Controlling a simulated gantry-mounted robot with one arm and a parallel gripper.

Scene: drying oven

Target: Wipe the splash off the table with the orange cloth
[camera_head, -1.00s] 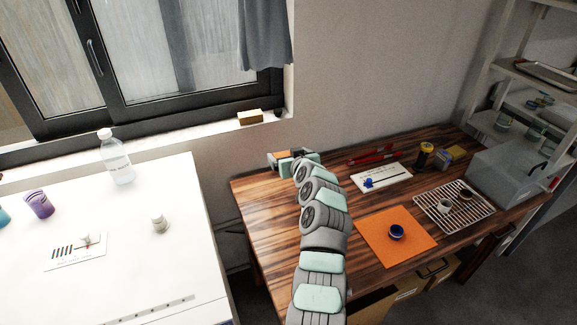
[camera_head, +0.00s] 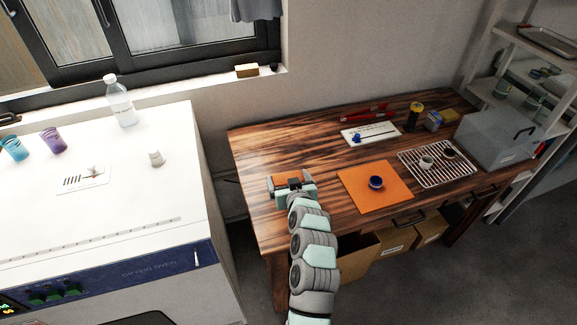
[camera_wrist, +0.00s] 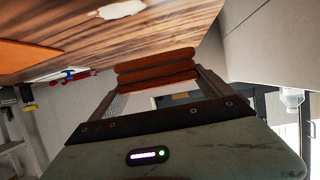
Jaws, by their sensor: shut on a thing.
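My gripper (camera_head: 290,182) is over the left part of the wooden table (camera_head: 270,146). It is shut on the folded orange cloth, which shows as a stacked brown-orange roll between the fingers in the wrist view (camera_wrist: 156,72). In the head view only a small part of the cloth shows between the jaws. A pale splash (camera_wrist: 118,9) lies on the table at the top of the wrist view, apart from the cloth in that picture. I cannot make out the splash in the head view. Whether the cloth touches the table is unclear.
Further right are a wire rack (camera_head: 463,172) with small cups and a clear box (camera_head: 492,143). A white card (camera_head: 384,131) lies behind. The white oven (camera_head: 130,205) stands left, across a gap.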

